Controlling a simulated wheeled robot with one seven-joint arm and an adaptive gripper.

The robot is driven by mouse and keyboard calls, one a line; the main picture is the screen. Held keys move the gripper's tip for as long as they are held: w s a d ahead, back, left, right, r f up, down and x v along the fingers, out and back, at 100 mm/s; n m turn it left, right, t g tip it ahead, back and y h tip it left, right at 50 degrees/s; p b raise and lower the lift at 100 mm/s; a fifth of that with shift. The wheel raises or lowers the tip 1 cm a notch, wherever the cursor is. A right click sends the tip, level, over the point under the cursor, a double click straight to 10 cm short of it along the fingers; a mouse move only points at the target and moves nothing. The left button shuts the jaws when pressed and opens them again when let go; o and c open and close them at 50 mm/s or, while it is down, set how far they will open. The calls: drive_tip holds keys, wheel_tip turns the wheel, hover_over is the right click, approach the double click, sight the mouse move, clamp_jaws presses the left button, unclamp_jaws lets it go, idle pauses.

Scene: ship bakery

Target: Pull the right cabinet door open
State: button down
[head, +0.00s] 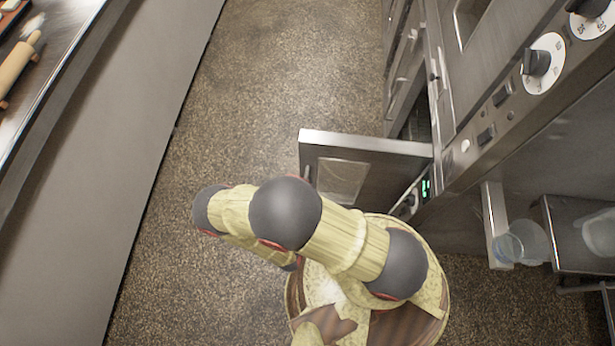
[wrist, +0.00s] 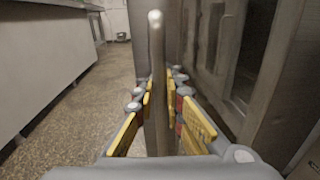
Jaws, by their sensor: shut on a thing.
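In the head view a grey metal cabinet door (head: 390,170) with a window stands swung out from the cabinet front, roughly square to it. A dark opening shows behind it, next to the row of appliances. In the wrist view a grey upright handle bar (wrist: 156,75) rises between the yellow-padded fingers of my gripper (wrist: 160,112). The fingers are shut on the bar from both sides. In the head view my arm hides the gripper and its hold on the handle.
Ovens with knobs (head: 537,63) line the right side. A clear container (head: 522,243) stands near a metal shelf at lower right. A long counter (head: 150,110) with a rolling pin (head: 15,68) runs along the left. Speckled floor (head: 290,70) between them is clear.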

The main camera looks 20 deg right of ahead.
drive_tip(key=shift+s+a+y, duration=0.25)
drive_tip(key=shift+s+y, duration=0.05)
drive_tip(key=c, duration=1.9)
unclamp_jaws()
drive_tip(key=shift+s, duration=0.15)
drive_tip(key=shift+v, duration=5.9)
drive_tip(key=shift+f, duration=0.15)
